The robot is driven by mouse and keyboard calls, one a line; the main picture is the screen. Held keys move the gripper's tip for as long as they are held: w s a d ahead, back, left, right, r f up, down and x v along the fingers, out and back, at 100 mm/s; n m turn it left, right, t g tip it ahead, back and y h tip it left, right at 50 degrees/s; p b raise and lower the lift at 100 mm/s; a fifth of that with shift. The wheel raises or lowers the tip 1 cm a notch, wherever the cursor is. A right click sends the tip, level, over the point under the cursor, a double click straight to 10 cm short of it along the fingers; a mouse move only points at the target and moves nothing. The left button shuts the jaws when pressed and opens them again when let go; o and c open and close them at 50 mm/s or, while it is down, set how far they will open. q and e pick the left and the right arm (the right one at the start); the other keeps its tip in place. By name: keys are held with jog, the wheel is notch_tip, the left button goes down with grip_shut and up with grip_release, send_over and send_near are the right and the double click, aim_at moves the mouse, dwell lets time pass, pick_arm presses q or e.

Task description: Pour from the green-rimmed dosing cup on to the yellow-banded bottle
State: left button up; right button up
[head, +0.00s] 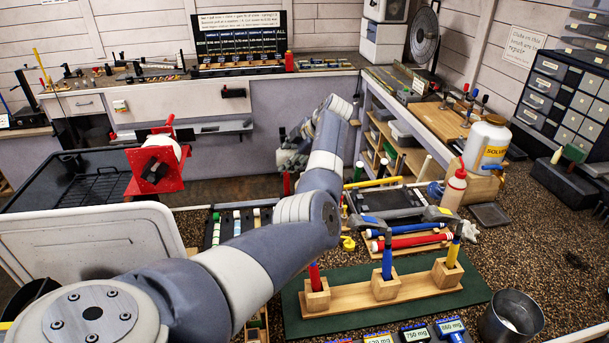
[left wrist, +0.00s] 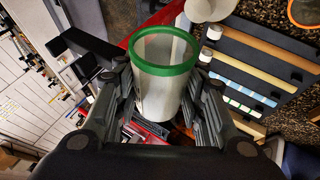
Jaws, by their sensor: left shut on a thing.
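The dosing cup is pale and translucent with a green rim; it shows in the left wrist view (left wrist: 158,98). My left gripper (left wrist: 168,92) is shut on it, one finger on each side. The cup's contents cannot be made out. In the head view my left gripper (head: 292,153) hangs beyond the forearm over the far edge of the bench, and the cup is not clearly visible there. A white bottle with a yellow band and lettering (head: 488,143) stands at the right, well apart from the gripper. My right gripper is not in view.
A wooden stand (head: 345,296) holding red, blue and yellow upright pieces sits on a green mat (head: 465,295). A red-capped squeeze bottle (head: 455,188) and metal cup (head: 511,318) stand nearby. A red clamp (head: 152,165) is left. The speckled bench right of the mat is mostly clear.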

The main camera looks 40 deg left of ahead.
aim_at(295, 150)
pick_arm(q)
jog(key=shift+r+n+t+h+p, duration=0.1)
jog(key=shift+n+t+h+p, duration=0.3)
jog(key=shift+t+h+p, duration=0.4)
jog(key=shift+w+d+n+t+h, duration=0.1)
jog(key=shift+n+t+h, duration=0.2)
jog(key=shift+t+h, duration=0.7)
jog(key=shift+w+f+t, duration=0.1)
jog(key=shift+f+t, duration=0.1)
jog(key=shift+t, duration=0.4)
jog(key=shift+d, duration=0.1)
jog(key=shift+w+d+r+n+t+h+p, duration=0.1)
jog(key=shift+r+n+t+h+p, duration=0.1)
jog(key=shift+r+t+h+p, duration=0.3)
jog(key=shift+w+d+r+n+t+h+p, duration=0.1)
jog(key=shift+r+n+t+h+p, duration=0.1)
jog(key=shift+r+t+h+p, duration=0.3)
jog(key=shift+r+t, duration=0.4)
jog(key=shift+r, duration=0.05)
jog(key=shift+w+h, duration=0.1)
jog(key=shift+h, duration=0.3)
jog(key=shift+w+d, duration=0.1)
